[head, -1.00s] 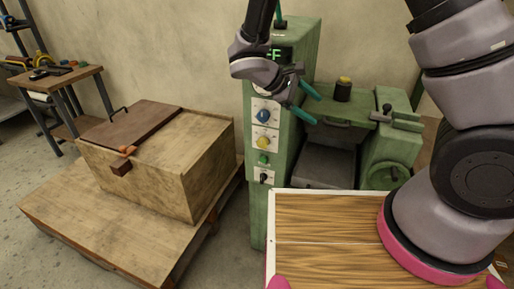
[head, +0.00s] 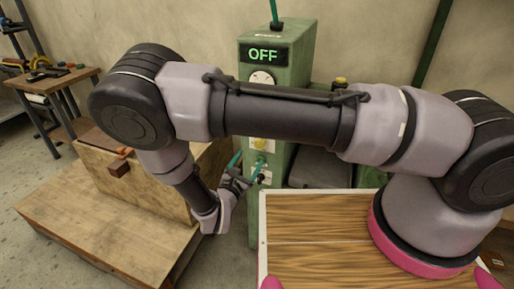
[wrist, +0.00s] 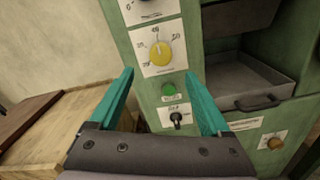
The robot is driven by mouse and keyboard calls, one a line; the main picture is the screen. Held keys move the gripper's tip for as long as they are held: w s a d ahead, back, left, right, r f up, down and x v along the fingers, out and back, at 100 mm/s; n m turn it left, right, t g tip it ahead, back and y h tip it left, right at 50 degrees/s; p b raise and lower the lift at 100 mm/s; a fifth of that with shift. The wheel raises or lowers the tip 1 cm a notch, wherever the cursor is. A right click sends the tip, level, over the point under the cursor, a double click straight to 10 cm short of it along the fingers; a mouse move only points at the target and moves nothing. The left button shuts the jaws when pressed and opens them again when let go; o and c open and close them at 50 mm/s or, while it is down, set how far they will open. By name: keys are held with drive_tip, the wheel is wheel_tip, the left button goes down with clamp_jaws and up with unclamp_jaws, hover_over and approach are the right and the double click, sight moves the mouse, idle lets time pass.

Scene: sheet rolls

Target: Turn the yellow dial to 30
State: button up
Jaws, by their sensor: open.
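The yellow dial (wrist: 159,53) sits on a white plate with a printed scale on the front of the green control column. Its numbers are too small to read surely, and I cannot tell its exact setting. In the head view the dial (head: 260,144) shows just below my arm, which hides part of the panel. My gripper (wrist: 159,74) is open and empty, its teal fingers spread below and to either side of the dial in the wrist view. In the head view my gripper (head: 249,163) is low in front of the column. I see no contact with the dial.
A green button (wrist: 168,91) and a black switch (wrist: 177,119) sit below the dial; another dial (wrist: 151,10) is partly cut off above. The column's display (head: 263,54) reads OFF. A wooden crate (head: 125,185) stands left, and a metal tray (wrist: 250,85) is right.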

drive_tip(key=x, duration=0.9)
drive_tip(key=shift+s, duration=0.1)
clamp_jaws()
